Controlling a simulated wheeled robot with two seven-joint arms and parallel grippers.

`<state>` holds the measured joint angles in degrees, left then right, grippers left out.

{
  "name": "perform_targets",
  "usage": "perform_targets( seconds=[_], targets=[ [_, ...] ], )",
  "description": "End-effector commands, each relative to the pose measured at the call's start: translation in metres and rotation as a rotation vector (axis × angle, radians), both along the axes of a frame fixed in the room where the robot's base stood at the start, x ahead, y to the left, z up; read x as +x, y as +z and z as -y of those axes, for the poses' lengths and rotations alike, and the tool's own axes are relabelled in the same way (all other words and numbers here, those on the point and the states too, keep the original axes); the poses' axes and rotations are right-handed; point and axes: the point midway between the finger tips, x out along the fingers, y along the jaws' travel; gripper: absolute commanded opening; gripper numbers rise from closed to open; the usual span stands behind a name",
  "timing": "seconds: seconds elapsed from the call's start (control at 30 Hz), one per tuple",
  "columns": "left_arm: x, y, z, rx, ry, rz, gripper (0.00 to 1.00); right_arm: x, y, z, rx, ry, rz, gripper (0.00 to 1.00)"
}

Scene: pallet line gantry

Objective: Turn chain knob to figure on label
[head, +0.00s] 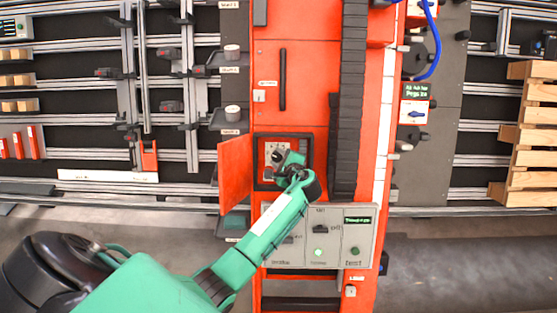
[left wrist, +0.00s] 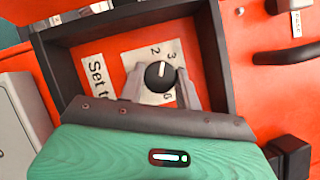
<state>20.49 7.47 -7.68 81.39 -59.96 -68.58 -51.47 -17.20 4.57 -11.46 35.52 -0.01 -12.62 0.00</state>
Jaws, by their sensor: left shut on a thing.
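The chain knob (left wrist: 160,76) is black and round with a white pointer line. It sits on a pale dial plate (left wrist: 150,58) inside a dark-framed recess in the red cabinet. The pointer line points up in the left wrist view, near the figures 2 and 3; I cannot tell exactly which it meets. A white label (left wrist: 96,76) beside the dial starts with "Set t"; the rest is hidden behind my gripper. My left gripper (left wrist: 160,90) has one grey finger on each side of the knob and is shut on it. In the head view my left gripper (head: 285,163) reaches into the recess.
A red door (head: 235,174) stands open left of the recess. A grey control panel (head: 360,240) with switches and a small display is below it, close to my arm. A black cable chain (head: 347,110) runs up the cabinet to the right.

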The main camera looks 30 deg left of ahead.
Motion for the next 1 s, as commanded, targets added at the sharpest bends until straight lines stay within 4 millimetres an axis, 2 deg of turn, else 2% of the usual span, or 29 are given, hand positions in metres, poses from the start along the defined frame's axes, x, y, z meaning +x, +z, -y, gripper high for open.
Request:
perform_targets(
  seconds=[0.4,1.0],
  targets=[
    [0.0005,0.0007,0.0004,-0.165,0.102,0.098,0.11,0.0002,0.0022,0.0003,0.0,0.0,0.0,0.36],
    [0.0003,0.0005,-0.0001,-0.194,0.121,0.118,0.11,0.0004,0.0025,0.0004,-0.001,0.0,0.0,0.36]
  ],
)
